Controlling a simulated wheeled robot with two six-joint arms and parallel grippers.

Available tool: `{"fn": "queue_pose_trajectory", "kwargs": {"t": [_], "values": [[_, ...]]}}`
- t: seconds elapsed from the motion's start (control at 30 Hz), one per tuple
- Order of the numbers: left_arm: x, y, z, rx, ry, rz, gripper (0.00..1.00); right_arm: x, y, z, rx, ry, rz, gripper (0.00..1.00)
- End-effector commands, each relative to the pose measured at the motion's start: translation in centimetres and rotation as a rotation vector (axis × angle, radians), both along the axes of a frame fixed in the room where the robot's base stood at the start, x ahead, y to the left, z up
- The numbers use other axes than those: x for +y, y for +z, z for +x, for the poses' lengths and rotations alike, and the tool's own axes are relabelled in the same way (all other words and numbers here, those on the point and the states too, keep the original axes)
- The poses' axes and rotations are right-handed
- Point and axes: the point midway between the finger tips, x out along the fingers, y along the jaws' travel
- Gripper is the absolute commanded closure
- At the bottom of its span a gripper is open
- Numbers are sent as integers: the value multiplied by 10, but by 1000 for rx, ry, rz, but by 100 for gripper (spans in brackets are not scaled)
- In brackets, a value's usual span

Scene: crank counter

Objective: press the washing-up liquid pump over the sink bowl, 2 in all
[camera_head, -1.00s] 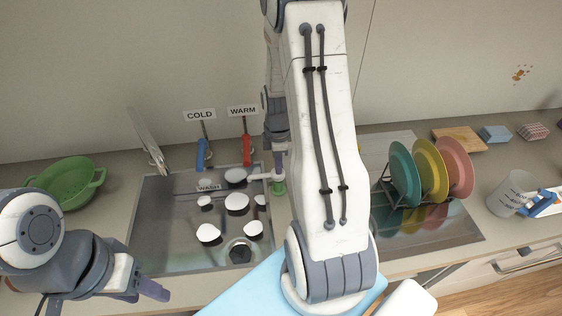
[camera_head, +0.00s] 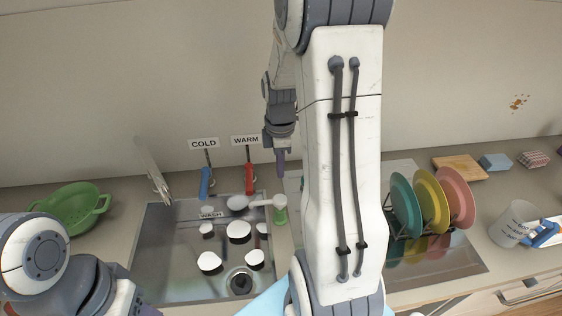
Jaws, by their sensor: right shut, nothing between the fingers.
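The washing-up liquid pump (camera_head: 279,207) has a green bottle and a white head with a spout pointing left. It stands at the right edge of the sink bowl (camera_head: 160,262), and its spout reaches over the bowl. My right gripper (camera_head: 281,170) is shut and empty, pointing down above the pump head with a visible gap. Several white foam-like patches (camera_head: 238,232) lie in the sink. My left arm is at the lower left, and its gripper fingers are out of the picture or hidden.
Blue COLD (camera_head: 205,183) and red WARM (camera_head: 249,178) levers stand behind the sink. A green colander (camera_head: 72,207) is at the left. My right arm hides the counter's middle.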

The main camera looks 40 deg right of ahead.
Motion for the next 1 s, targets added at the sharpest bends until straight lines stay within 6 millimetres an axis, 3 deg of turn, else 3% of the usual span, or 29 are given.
{"fn": "queue_pose_trajectory", "kwargs": {"t": [0.1, 0.27, 1.0], "values": [[0, -4, 0, 0, 1, 0, 50, -1, 15, 1, -3, 0, -2, 100], [0, -5, 0, -1, 1, -1, 50, 0, 24, 0, 1, 0, 1, 100], [0, -4, 0, -1, 1, -1, 50, 0, 25, 0, 1, 0, 1, 100]]}}
